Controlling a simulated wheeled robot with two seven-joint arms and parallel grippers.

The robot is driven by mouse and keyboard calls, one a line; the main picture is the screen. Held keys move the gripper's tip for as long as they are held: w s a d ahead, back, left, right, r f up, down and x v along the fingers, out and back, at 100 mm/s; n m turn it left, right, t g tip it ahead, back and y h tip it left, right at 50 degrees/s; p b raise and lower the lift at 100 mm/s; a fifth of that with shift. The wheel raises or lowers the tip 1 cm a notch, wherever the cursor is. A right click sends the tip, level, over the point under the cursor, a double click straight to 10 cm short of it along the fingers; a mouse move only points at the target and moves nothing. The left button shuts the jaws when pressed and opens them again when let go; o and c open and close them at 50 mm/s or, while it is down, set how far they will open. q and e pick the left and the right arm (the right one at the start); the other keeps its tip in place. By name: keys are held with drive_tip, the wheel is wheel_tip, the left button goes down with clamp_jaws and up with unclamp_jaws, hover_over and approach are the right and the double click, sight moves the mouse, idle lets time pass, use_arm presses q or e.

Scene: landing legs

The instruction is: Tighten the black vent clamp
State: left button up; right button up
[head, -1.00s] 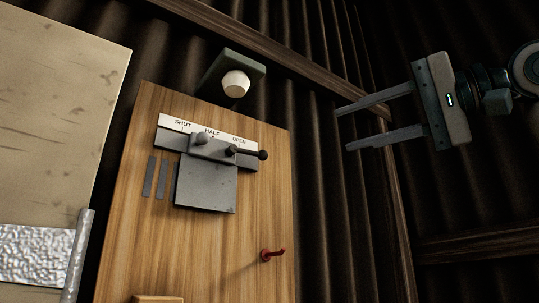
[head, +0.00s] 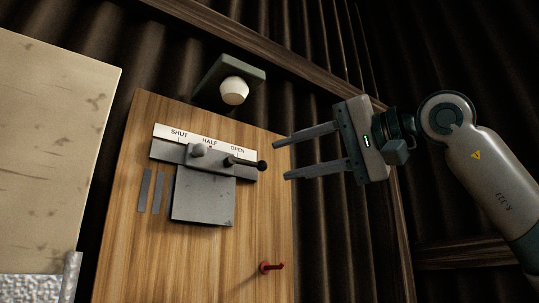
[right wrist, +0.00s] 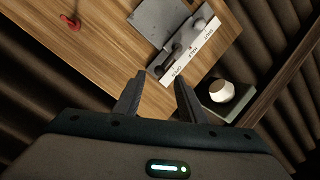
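The black vent clamp (head: 230,161) sits on the grey metal slide of the vent, with a round black knob (head: 262,166) out to its right. A light grey knob (head: 197,150) stands to its left. A white strip (head: 209,140) above reads SHUT, HALF and OPEN; the clamp is below OPEN. My right gripper (head: 281,160) is open and empty, its two fingers pointing left toward the black knob, apart from it in the head view. In the right wrist view the black knob (right wrist: 158,71) shows between the fingertips (right wrist: 160,80). My left gripper is not in view.
A grey square plate (head: 203,195) hangs below the slide on the wooden board (head: 130,230). A red hook (head: 271,267) sticks out lower right. A white round lamp (head: 235,91) on a green block is above. Dark corrugated wall lies behind.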

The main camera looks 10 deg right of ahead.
sight(266, 164)
drive_tip(key=shift+p+x, duration=0.8)
drive_tip(key=shift+x, duration=2)
clamp_jaws()
